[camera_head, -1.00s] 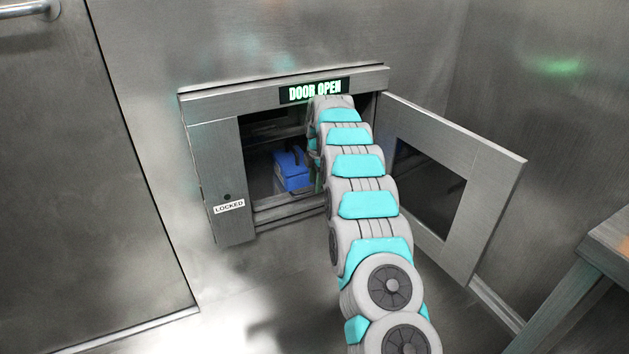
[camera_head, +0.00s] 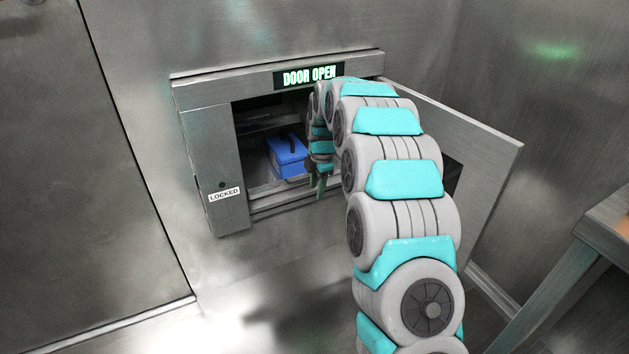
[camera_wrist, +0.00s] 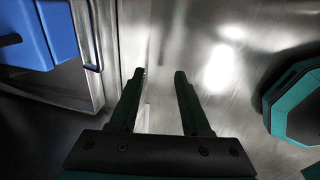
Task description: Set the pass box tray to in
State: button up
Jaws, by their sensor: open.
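The pass box (camera_head: 208,150) is set in the wall, with its door (camera_head: 488,185) swung open to the right. Inside, a blue box with a dark handle (camera_head: 287,158) sits on the metal tray (camera_head: 262,189). In the wrist view the blue box (camera_wrist: 42,30) is at the upper left, and a thin metal bar handle (camera_wrist: 96,45) shows beside it. My gripper (camera_head: 318,188) points down in front of the opening, to the right of the blue box. In the wrist view my gripper (camera_wrist: 160,74) is open and empty, its fingers apart from the bar. My arm hides the opening's right side.
A lit "DOOR OPEN" sign (camera_head: 309,76) is above the opening. A "LOCKED" label (camera_head: 224,194) is on the left frame. A table (camera_head: 600,230) stands at the right edge. The floor in front is clear.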

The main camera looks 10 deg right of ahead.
jog(key=shift+s+r, duration=0.2)
jog(key=shift+s, duration=1.7)
